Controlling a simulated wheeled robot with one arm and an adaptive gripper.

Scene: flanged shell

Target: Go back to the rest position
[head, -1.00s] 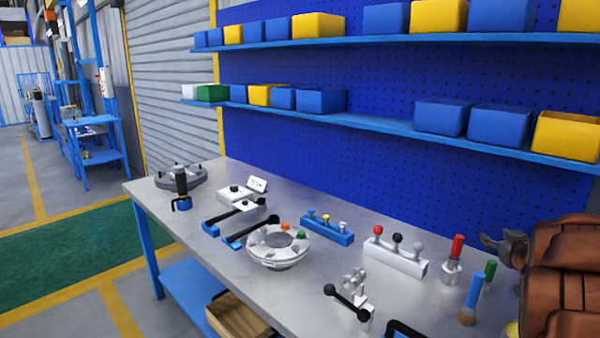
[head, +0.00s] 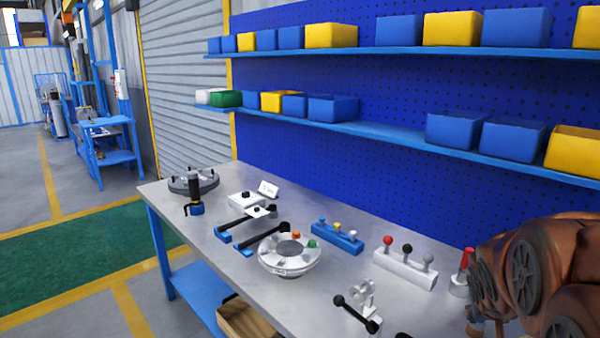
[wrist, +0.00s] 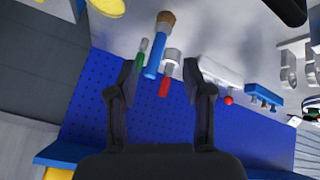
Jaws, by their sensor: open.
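My gripper (wrist: 160,90) is open and empty in the wrist view, its two dark fingers spread apart. Between and beyond the fingers, a blue-handled brush (wrist: 157,50), a red-handled tool (wrist: 164,78) and a green-handled tool (wrist: 142,58) stand on the bench. In the head view my brown arm covers the right side of the bench, and the gripper is out of sight there. The silver flanged shell (head: 290,262) sits on the bench with an orange and a green knob on its rim.
The grey bench (head: 330,290) also holds a dark flanged disc (head: 205,181), black-handled clamps (head: 250,235), a blue peg block (head: 338,236) and a white peg block (head: 405,268). Shelves with blue and yellow bins (head: 330,36) hang above. Green floor (head: 80,250) lies left.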

